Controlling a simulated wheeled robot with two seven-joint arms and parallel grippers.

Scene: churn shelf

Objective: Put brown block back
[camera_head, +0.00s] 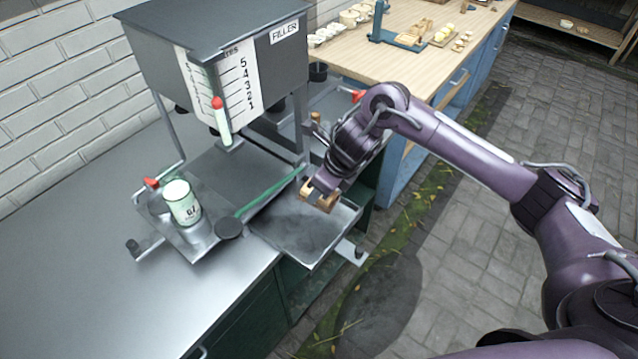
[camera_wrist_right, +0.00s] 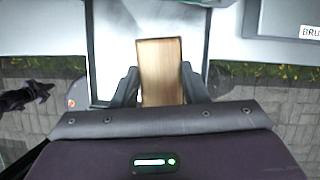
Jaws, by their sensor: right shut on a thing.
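A brown wooden block (camera_wrist_right: 160,72) is between the two fingers of my right gripper (camera_wrist_right: 160,88) in the right wrist view. In the head view my right gripper (camera_head: 322,193) comes in from the right and is shut on the brown block (camera_head: 318,201). It holds the block over the far right part of a shallow metal tray (camera_head: 300,243); I cannot tell whether the block touches the tray.
A grey filler machine (camera_head: 225,50) with a numbered scale stands behind the tray. A wooden bench (camera_head: 400,50) with several small items stands at the back. Bare metal counter (camera_head: 90,290) lies front left.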

